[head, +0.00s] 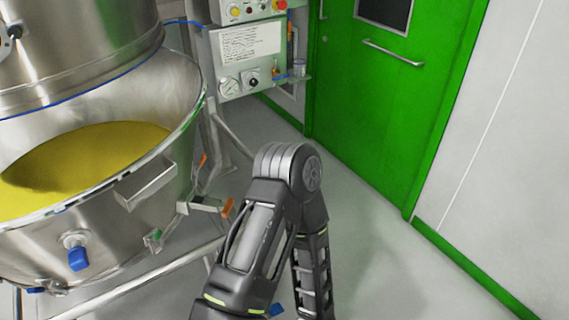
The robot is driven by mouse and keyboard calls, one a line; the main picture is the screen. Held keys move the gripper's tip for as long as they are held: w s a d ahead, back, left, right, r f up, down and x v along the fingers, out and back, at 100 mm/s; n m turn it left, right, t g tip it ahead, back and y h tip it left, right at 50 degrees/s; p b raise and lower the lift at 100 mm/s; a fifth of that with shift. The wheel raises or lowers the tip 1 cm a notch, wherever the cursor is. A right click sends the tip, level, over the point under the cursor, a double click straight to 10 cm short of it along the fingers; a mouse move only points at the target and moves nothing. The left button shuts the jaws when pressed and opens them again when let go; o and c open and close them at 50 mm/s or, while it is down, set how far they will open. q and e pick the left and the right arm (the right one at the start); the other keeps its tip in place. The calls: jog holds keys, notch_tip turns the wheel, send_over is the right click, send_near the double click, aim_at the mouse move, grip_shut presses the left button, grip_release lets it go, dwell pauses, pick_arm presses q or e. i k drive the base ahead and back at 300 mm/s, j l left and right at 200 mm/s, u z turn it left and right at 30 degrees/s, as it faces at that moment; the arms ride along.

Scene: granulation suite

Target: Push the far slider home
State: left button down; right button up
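No gripper is in view. One of my arms rises from the bottom edge, bends at a grey elbow joint, and its far link drops out of the frame at the bottom. I cannot tell for certain which part is the far slider. A metal bracket (198,207) with an orange tip (228,208) sticks out from the right side of the steel bowl (110,230). A second orange piece (202,161) shows farther back beside the bowl. How far either is pushed in cannot be told.
The open bowl holds yellow powder (85,160) under a raised steel vessel (75,45). A blue-handled valve (77,255) sits on its front. A control panel (250,50) stands behind, beside a closed green door (385,95). Grey floor (375,265) is clear at right.

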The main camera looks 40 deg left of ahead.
aim_at(226, 207)
jog(key=u, duration=1.85)
jog(key=i+l+z, duration=0.45)
jog(key=k, duration=0.1)
